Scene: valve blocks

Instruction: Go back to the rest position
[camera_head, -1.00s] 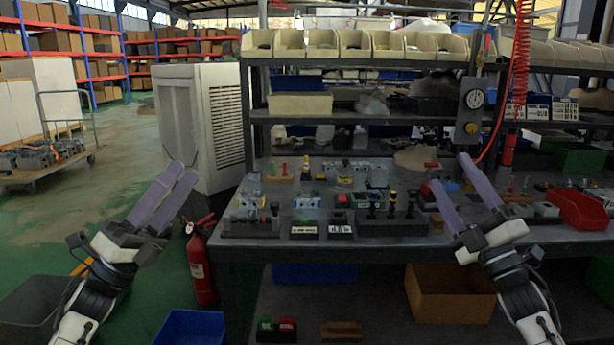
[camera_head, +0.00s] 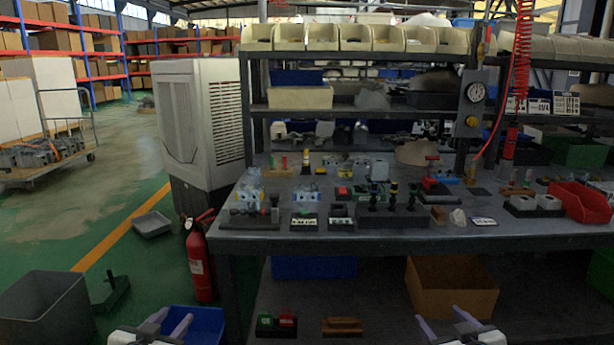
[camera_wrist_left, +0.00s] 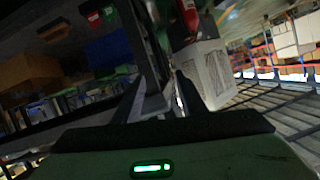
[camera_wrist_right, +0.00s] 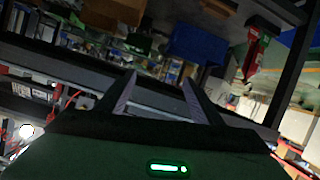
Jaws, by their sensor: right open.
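My left gripper (camera_head: 175,318) is low at the bottom edge of the head view, in front of the blue bin on the floor. Its two fingers are apart with nothing between them, and they also show in the left wrist view (camera_wrist_left: 156,92). My right gripper (camera_head: 442,317) is at the bottom edge, right of centre, below the workbench top (camera_head: 330,243). Its fingers are apart and empty, and they also show in the right wrist view (camera_wrist_right: 158,85). Most of both arms is out of the head view.
The workbench holds valve blocks (camera_head: 392,214) and a red bin (camera_head: 580,203). A fire extinguisher (camera_head: 199,262) stands at its left leg. A blue bin (camera_head: 207,322), a grey bin (camera_head: 45,305) and a cardboard box (camera_head: 450,290) are low down. The green floor at left has free room.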

